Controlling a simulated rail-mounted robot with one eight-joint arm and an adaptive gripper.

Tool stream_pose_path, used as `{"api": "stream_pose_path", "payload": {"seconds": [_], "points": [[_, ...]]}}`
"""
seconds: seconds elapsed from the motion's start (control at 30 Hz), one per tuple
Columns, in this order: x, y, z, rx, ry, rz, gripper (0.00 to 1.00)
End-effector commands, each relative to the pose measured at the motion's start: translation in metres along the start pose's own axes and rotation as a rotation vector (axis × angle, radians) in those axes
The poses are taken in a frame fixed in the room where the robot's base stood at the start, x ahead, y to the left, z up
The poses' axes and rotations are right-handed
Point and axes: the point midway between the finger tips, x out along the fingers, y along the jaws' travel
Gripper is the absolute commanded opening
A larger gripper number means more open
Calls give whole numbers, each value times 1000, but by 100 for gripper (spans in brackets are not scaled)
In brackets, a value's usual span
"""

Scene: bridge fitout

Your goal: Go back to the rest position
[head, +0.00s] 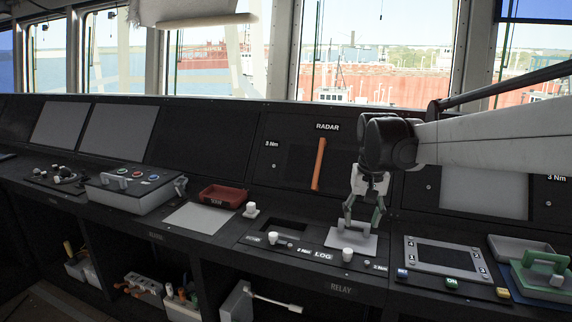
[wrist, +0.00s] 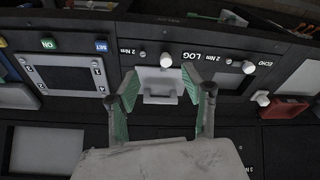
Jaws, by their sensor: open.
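My gripper (head: 361,231) is at the right centre of the head view, pointing down over the console at the LOG section. Its two green-padded fingers are apart and nothing is seen held between them. In the wrist view my gripper (wrist: 160,72) frames a light grey plate with a handle (wrist: 158,98). The plate (head: 338,240) lies on the console beneath the fingers, partly hidden by them in the head view. I cannot tell whether the fingertips touch it.
White knobs (head: 347,254) stand along the console's front edge. A red tray (head: 223,196) lies left, a framed dark panel (head: 443,256) right. An orange bar (head: 319,164) stands upright by the RADAR panel. A green-handled item (head: 543,272) sits far right. Space above the console looks clear.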

Motion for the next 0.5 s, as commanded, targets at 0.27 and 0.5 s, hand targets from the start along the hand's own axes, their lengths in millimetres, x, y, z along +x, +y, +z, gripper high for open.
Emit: {"api": "stream_pose_path", "payload": {"seconds": [0.27, 0.5], "points": [[-31, 6, 68, -23, 107, -9, 44], [-42, 12, 127, -43, 198, -16, 44]]}}
